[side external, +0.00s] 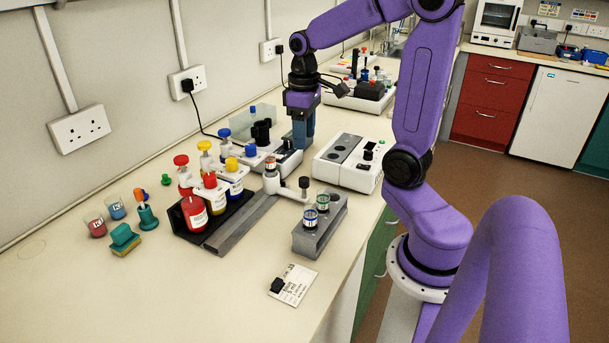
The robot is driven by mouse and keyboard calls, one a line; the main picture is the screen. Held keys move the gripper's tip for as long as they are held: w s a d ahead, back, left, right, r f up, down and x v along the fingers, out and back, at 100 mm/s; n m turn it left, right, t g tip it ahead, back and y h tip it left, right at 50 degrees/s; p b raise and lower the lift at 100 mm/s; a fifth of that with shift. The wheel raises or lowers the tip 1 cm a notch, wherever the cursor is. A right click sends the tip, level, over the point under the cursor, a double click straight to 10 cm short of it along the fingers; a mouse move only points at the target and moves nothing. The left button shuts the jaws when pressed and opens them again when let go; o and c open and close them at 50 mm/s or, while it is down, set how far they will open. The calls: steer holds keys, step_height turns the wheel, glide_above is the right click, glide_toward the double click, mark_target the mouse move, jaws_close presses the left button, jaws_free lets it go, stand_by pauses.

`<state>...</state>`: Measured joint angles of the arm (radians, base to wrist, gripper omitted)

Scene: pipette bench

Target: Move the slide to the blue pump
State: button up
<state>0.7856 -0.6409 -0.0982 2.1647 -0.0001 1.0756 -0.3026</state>
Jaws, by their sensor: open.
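A grey rail (243,224) runs along the front of a black rack of red, yellow and blue bottles. The white slide (288,194) sits near the rail's far end, with a dark knob (305,182) on its right arm. A small vial with an orange-brown band (270,163) stands at its left end. The blue bottle (235,187), at the rack's far end, is left of the slide. A blue pump head (224,133) shows above and behind it. My gripper (303,143) points down beyond the slide, apart from it, open; its fingertips are hard to make out.
A grey block with two vials (317,220) and a card with a black clip (293,284) lie to the front right. A white instrument (350,160) stands right of my gripper.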

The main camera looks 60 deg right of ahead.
mark_target(304, 179)
step_height(304, 179, down, 12)
steer(key=shift+f, duration=0.1)
stand_by(0.4)
jaws_close()
